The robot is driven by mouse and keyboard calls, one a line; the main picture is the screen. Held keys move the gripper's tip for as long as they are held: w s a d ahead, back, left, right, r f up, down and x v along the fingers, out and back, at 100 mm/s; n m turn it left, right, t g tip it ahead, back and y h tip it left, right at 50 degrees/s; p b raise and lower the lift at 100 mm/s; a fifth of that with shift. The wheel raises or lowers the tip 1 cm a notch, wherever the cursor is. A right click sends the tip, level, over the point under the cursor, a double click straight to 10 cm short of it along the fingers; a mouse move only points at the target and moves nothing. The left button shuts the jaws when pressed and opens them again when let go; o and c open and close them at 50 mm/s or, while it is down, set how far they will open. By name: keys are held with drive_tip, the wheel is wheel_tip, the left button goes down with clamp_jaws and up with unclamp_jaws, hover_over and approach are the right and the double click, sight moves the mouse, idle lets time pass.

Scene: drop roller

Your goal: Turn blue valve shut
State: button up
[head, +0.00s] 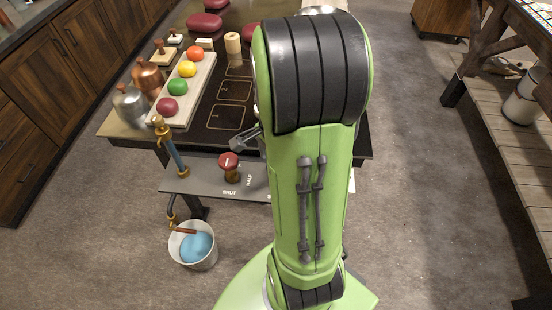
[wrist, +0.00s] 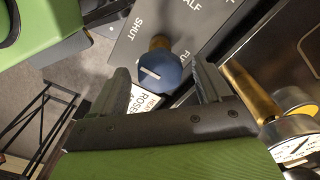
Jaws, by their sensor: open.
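The blue valve knob (wrist: 165,72) sits on a brass stem in the wrist view. A short white line on its face lies left of centre, slightly tilted; I cannot tell which label it marks. The grey plate (wrist: 150,10) beside it carries the words SHUT, HALF and one partly covered word starting FU. My gripper (wrist: 160,65) is open, with one finger on each side of the knob and visible gaps to it. In the head view my arm hides the blue valve, and only a grey part of my gripper (head: 246,138) shows.
A red valve knob (head: 228,160) stands on the plate (head: 200,182) left of my arm. A brass-ended blue pipe (head: 171,148) and a bucket of blue liquid (head: 195,246) are at the left. A brass cylinder (wrist: 252,92) is close to my right finger. Floor right of my arm is clear.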

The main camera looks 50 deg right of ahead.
wheel_tip(320, 180, up, 16)
drive_tip(key=p, duration=0.4)
drive_tip(key=shift+p, duration=0.3)
drive_tip(key=shift+f, duration=0.15)
drive_tip(key=s+a+r+n+t, duration=0.1)
drive_tip(key=s+a+n+t, duration=0.1)
drive_tip(key=a+n, duration=0.6)
drive_tip(key=s+a+r+n+t, duration=0.1)
drive_tip(key=s+a+n+t, duration=0.2)
drive_tip(key=a+n, duration=0.5)
drive_tip(key=s+n, duration=0.1)
drive_tip(key=n, duration=0.2)
drive_tip(key=shift+a+r+n+t, duration=0.3)
drive_tip(key=shift+r, duration=0.1)
